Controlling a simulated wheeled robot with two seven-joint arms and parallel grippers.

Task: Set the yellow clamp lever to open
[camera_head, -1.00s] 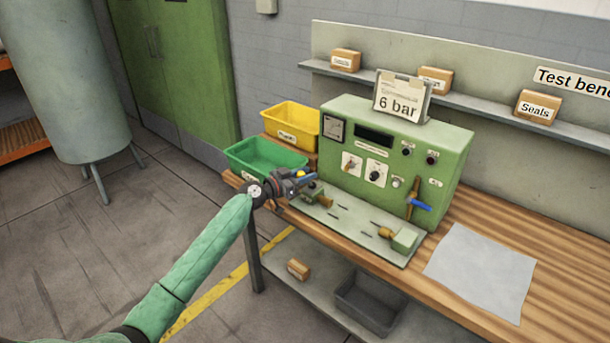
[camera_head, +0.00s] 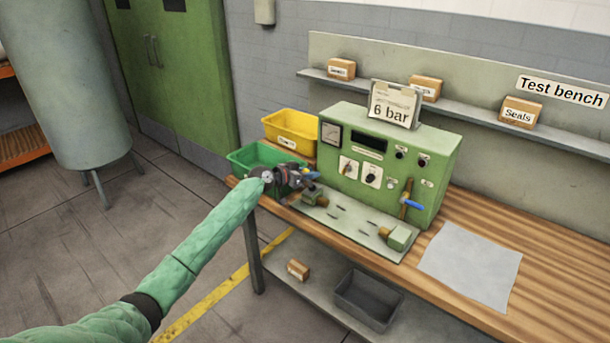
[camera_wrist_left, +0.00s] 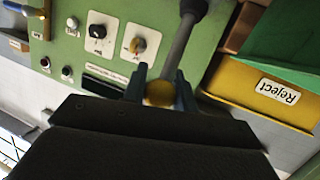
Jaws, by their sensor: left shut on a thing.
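The clamp lever shows in the left wrist view as a grey rod (camera_wrist_left: 181,42) with a round yellow knob (camera_wrist_left: 159,93) at its end. My left gripper (camera_wrist_left: 160,88) has its two fingers on either side of the knob and is shut on it. In the head view my left gripper (camera_head: 309,177) is at the left front of the green test panel (camera_head: 437,172), above the clamp plate (camera_head: 352,231). There the gripper mostly hides the lever, so its angle is hard to tell. My right gripper is not in view.
A green bin (camera_head: 240,160) and a yellow bin (camera_head: 268,127) stand close behind and left of the gripper. A blue-handled valve (camera_head: 412,205) is on the panel's right front. A grey sheet (camera_head: 470,262) lies on the bench (camera_head: 535,235). A dark crate (camera_head: 368,300) is on the lower shelf.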

